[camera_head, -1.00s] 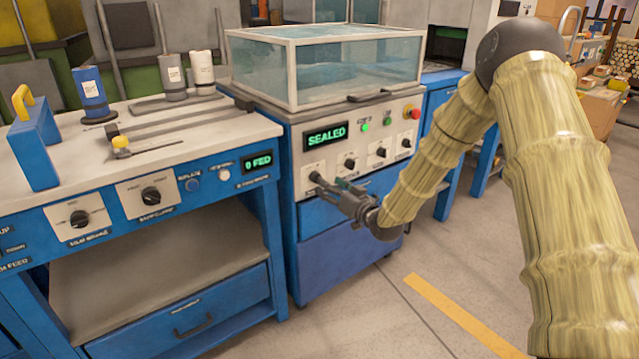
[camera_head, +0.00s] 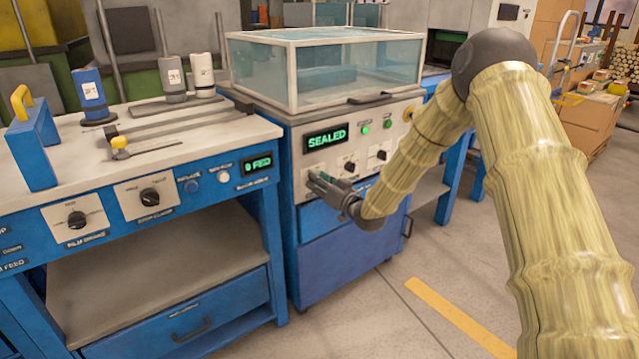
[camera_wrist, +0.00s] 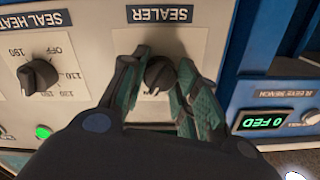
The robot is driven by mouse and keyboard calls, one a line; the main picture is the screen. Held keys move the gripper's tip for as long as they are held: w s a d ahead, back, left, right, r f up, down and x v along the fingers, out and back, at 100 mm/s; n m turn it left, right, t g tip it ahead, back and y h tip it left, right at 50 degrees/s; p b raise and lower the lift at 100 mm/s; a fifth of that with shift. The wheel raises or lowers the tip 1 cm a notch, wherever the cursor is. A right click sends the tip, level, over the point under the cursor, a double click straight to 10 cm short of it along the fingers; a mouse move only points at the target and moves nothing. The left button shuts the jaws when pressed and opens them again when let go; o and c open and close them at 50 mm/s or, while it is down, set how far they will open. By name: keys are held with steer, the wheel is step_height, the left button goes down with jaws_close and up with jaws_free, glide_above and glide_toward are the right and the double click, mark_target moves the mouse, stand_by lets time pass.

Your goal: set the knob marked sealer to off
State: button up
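The sealer knob (camera_wrist: 159,74) is a dark round knob on a pale plate, under a label that reads SEALER upside down in the wrist view. My gripper (camera_wrist: 158,82) has its two fingers on either side of the knob, with pale plate showing between at least one finger and the knob. Whether the fingers touch the knob is unclear. In the head view my gripper (camera_head: 318,180) is at the left end of the knob row on the sealing machine (camera_head: 345,232), covering the sealer knob there. The machine's display (camera_head: 326,138) reads SEALED in green.
The seal heat knob (camera_wrist: 38,75) sits beside the sealer knob in the wrist view. Left of the machine stands a blue workbench (camera_head: 150,259) with knobs and a display (camera_head: 257,163) reading 0 FED. A clear hood (camera_head: 330,68) tops the machine. Floor is open in front.

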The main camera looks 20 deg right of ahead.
steer(key=shift+c, duration=1.4)
steer(key=n+p, duration=0.1)
steer(key=n, duration=0.3)
steer(key=shift+n+p, duration=0.3)
steer(key=n, duration=0.3)
steer(key=shift+a+n+p, duration=0.1)
steer(key=shift+n+p, duration=0.2)
steer(key=shift+n, duration=1.8)
steer(key=o, duration=1)
